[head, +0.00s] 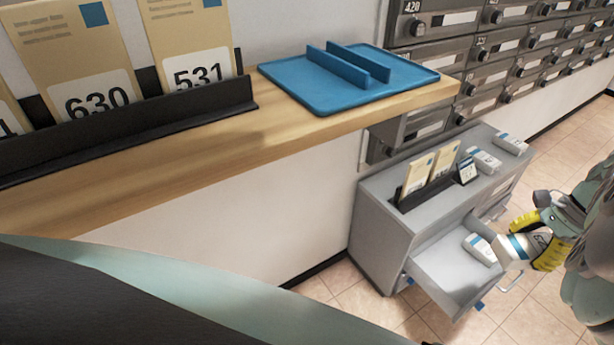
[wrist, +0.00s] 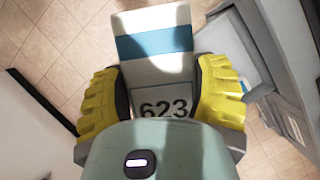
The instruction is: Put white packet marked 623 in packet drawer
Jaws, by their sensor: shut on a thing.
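The white packet marked 623 (wrist: 155,60) has a blue band and sits between the yellow fingers of my gripper (wrist: 160,100), which is shut on it. In the head view the packet (head: 513,249) is held at the right side of the open packet drawer (head: 445,262), near its rim. My gripper (head: 548,240) comes in from the right. Another white packet (head: 480,248) lies inside the drawer, close to the held one. I cannot tell whether the two touch.
The grey cabinet (head: 375,230) carries upright tan envelopes (head: 430,172) and white packets (head: 484,160) on top. A wooden counter (head: 200,150) holds a blue tray (head: 330,95) and envelopes marked 630 (head: 95,95) and 531 (head: 200,72). Metal mailboxes (head: 500,45) line the wall. Tiled floor (head: 545,310) is clear at front right.

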